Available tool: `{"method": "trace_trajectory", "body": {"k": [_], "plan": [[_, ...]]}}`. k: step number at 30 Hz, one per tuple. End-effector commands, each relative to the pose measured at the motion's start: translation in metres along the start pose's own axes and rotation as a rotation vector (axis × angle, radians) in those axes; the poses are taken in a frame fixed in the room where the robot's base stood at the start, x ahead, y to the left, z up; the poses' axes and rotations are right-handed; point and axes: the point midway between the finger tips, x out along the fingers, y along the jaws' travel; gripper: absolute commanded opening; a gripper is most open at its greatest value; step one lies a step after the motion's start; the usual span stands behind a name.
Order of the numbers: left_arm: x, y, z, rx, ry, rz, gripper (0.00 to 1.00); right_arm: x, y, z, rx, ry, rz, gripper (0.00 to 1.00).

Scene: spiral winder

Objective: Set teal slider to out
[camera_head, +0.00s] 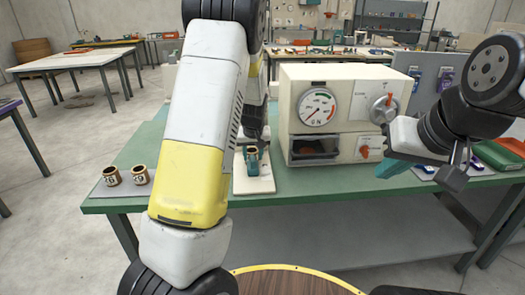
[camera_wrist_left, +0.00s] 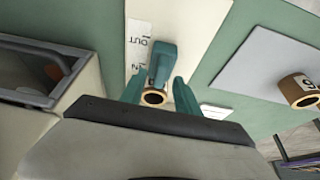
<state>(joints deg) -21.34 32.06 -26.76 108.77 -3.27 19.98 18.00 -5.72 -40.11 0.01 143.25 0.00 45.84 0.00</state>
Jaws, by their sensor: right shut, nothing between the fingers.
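The teal slider (camera_wrist_left: 162,62) is on a cream panel (camera_wrist_left: 190,22), with the printed word OUT beside its far end in the left wrist view. In the head view the slider (camera_head: 252,164) sits on the panel (camera_head: 255,185) on the green table. A brown-rimmed ring (camera_wrist_left: 153,97) is at the slider's near end. My left gripper (camera_wrist_left: 159,84) is open, its teal fingers on either side of the slider and ring; whether they touch is unclear. My left arm hides part of this area in the head view. My right gripper (camera_head: 388,169) is shut and empty.
A cream machine (camera_head: 342,80) with a dial, knob and tray stands right of the slider. Two numbered brown-rimmed cups (camera_head: 125,176) stand on a grey mat at the left. A green tray (camera_head: 497,155) lies at the right. The table front (camera_head: 330,185) is clear.

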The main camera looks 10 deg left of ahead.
Motion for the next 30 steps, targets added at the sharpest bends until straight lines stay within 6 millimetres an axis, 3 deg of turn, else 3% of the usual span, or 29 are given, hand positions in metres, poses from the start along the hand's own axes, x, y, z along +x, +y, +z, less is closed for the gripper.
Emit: {"method": "trace_trajectory", "body": {"k": [5,13,14,18,20,30], "plan": [[0.015,0.0,0.0,-0.001,-0.001,0.0,0.38,0.0,0.0,0.0,0.0,0.0,0.0,0.0],[0.017,0.0,0.0,-0.001,0.0,0.001,0.38,0.0,0.0,0.0,0.0,0.0,0.0,0.0],[0.017,0.0,0.0,-0.001,0.0,0.001,0.36,0.0,0.0,0.0,0.0,0.0,0.0,0.0],[0.017,0.0,0.0,-0.001,0.0,0.001,0.09,0.0,0.0,0.0,0.0,0.0,0.0,0.0],[0.017,0.0,0.0,-0.001,0.0,0.001,0.0,0.0,0.0,0.0,0.0,0.0,0.0,0.0],[0.017,0.0,0.0,-0.001,0.0,0.001,0.0,0.0,0.0,0.0,0.0,0.0,0.0,0.0]]}}
